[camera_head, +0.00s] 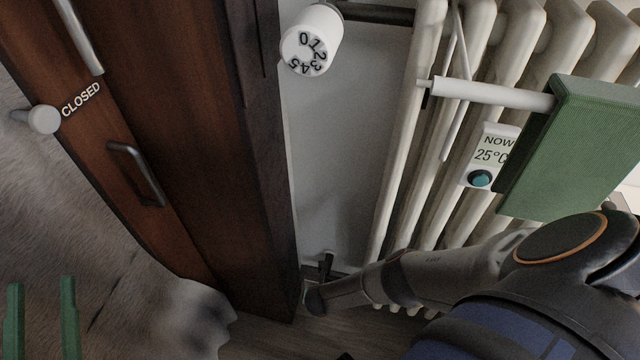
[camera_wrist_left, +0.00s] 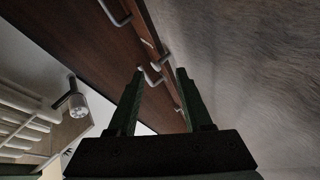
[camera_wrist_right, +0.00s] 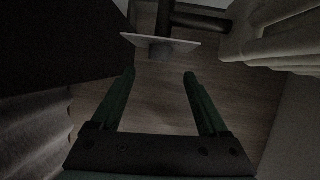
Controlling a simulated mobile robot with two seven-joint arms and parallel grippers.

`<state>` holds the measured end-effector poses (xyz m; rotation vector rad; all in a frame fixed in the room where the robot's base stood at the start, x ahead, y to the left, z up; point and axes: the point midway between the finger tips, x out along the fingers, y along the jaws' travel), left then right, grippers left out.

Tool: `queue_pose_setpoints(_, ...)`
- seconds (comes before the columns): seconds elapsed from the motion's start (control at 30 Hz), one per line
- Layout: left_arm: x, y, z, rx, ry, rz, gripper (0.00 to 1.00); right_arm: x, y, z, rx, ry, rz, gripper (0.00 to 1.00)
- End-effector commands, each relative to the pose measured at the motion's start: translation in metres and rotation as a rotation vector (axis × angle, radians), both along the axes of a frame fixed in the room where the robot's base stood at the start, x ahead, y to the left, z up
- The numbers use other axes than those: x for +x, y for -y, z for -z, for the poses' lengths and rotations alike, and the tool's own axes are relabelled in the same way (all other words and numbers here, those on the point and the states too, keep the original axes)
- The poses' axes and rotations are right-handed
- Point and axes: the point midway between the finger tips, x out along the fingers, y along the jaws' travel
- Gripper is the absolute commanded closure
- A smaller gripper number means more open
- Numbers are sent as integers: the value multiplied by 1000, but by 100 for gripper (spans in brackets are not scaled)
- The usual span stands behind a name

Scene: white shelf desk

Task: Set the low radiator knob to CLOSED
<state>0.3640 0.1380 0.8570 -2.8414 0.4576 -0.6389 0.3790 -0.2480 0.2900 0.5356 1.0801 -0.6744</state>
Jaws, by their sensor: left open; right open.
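A white cylindrical radiator knob (camera_head: 311,42) with the digits 0 to 5 is joined to a dark pipe at the top of the head view. It also shows in the left wrist view (camera_wrist_left: 77,105). A dark pipe fitting (camera_head: 326,264) sits low beside the radiator (camera_head: 400,140). The right wrist view shows a dark pipe (camera_wrist_right: 200,21) and a thin pale plate (camera_wrist_right: 160,42) ahead of the fingers; I cannot tell whether this is a knob. My left gripper (camera_head: 42,305) is open and empty, far from the radiator. My right gripper (camera_wrist_right: 160,76) is open and empty, low near the fitting.
A brown wooden cabinet (camera_head: 190,110) stands left of the radiator, with metal handles, a white round peg (camera_head: 45,120) and a "CLOSED" label (camera_head: 81,99). Wall shows between cabinet and radiator.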

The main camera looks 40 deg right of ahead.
Motion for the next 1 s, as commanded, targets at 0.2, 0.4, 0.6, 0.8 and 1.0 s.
queue_pose_setpoints(0.2,-24,6,-38,-1,219,44,50,4,3,16,0,0,1,22)
queue_pose_setpoints(0.4,-55,11,-69,-4,417,92,50,8,6,28,0,0,1,22)
queue_pose_setpoints(0.6,-57,13,-44,-28,417,118,50,15,12,52,1,0,2,22)
queue_pose_setpoints(0.8,-56,15,-25,-51,396,137,50,21,16,66,0,0,1,22)
queue_pose_setpoints(1.0,-55,16,-18,-63,385,146,50,24,18,71,0,0,0,22)
